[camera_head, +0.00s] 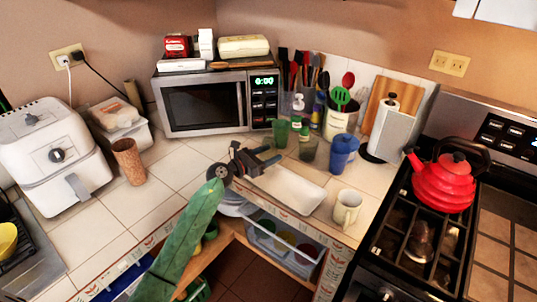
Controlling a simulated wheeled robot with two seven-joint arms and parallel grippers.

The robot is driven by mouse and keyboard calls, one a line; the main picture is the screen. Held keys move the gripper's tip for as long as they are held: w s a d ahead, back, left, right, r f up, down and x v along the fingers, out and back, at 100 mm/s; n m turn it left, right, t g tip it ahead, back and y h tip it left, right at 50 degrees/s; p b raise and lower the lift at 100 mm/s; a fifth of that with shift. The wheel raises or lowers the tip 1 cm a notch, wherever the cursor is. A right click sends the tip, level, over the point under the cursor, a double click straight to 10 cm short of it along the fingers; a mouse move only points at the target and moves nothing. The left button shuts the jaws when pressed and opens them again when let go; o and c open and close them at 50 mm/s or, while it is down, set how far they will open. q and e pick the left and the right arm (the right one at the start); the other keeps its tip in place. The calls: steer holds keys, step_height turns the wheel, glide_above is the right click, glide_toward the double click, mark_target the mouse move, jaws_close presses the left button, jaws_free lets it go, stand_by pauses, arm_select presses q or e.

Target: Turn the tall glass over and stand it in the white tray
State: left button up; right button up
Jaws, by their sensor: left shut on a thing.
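My left gripper (274,153) reaches in over the counter, just above the back left end of the white tray (312,201). It is shut on a tall glass, a translucent green one (281,132) at its fingertips. The fingers partly hide the grip, and I cannot clearly tell which way up the glass is. The white tray is long and shallow, looks empty, and lies near the counter's front edge. My right gripper is not in view.
A grey-green glass (308,152), a blue cup (342,153) and a cream mug (346,207) stand right of the gripper. A microwave (205,103) is behind; a red kettle (443,182) sits on the stove. The left counter tiles have free room around a brown tumbler (128,161).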

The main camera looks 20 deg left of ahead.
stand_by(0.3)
arm_select(q)
steer(key=shift+f+b, duration=0.65)
steer(key=shift+f, duration=0.15)
stand_by(0.3)
steer(key=o, duration=1.3)
steer(key=shift+o, duration=0.2)
